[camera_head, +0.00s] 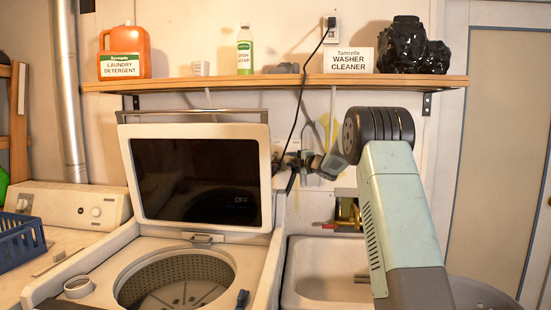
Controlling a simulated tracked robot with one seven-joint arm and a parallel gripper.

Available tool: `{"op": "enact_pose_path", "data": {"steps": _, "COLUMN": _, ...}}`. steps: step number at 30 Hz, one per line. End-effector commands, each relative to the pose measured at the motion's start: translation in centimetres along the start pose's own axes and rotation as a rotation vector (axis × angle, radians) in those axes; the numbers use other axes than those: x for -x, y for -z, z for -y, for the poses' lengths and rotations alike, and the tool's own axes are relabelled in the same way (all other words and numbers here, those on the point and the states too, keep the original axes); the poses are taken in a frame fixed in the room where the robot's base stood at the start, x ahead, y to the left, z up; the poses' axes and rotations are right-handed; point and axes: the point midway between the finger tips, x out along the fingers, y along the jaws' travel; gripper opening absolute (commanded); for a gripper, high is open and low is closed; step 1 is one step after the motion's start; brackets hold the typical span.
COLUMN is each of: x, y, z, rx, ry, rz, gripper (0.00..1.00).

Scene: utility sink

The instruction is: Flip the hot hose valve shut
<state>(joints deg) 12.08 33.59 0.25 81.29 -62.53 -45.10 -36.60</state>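A small red handle (326,226) shows beside a brass fitting (346,212) on the wall above the sink. I cannot tell whether it is the hot hose valve's lever, nor how it is turned. Behind my arm's dark round joint, a grey-green and dark shape, which looks like my gripper (288,166), is against the wall right of the washer lid. Dark hose or pipe parts seem to lie around it. Its fingers are too small and dark to tell open from shut, or whether they touch anything. My arm hides part of the wall above the sink.
The open washer lid (196,180) stands left of my gripper. The white sink (318,265) lies below it. A shelf (275,83) above holds a detergent jug (124,52), a soap bottle (245,51) and a cleaner box (348,60). A black cord (303,95) hangs from the outlet.

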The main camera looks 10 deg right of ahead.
Motion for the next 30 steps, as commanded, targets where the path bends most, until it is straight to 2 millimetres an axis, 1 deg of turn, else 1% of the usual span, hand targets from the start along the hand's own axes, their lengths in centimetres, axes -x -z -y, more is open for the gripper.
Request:
{"op": "enact_pose_path", "data": {"steps": 1, "x": -1.0, "y": 0.0, "z": 0.1, "rx": 0.0, "ry": 0.001, "rz": -0.001, "gripper": 0.36}}
{"op": "enact_pose_path", "data": {"steps": 9, "x": -5.7, "y": 0.1, "z": 0.1, "rx": 0.0, "ry": 0.0, "rz": 0.0, "gripper": 0.36}}
{"op": "enact_pose_path", "data": {"steps": 15, "x": -8.7, "y": 0.0, "z": 0.1, "rx": -0.001, "ry": 0.0, "rz": 0.001, "gripper": 0.36}}
{"op": "enact_pose_path", "data": {"steps": 21, "x": -10.4, "y": 0.0, "z": 0.0, "rx": -0.001, "ry": 0.001, "rz": 0.001, "gripper": 0.36}}
{"op": "enact_pose_path", "data": {"steps": 25, "x": -10.8, "y": 0.0, "z": 0.0, "rx": -0.001, "ry": 0.001, "rz": 0.002, "gripper": 0.36}}
{"op": "enact_pose_path", "data": {"steps": 30, "x": -11.0, "y": 0.0, "z": 0.0, "rx": -0.002, "ry": 0.001, "rz": 0.002, "gripper": 0.36}}
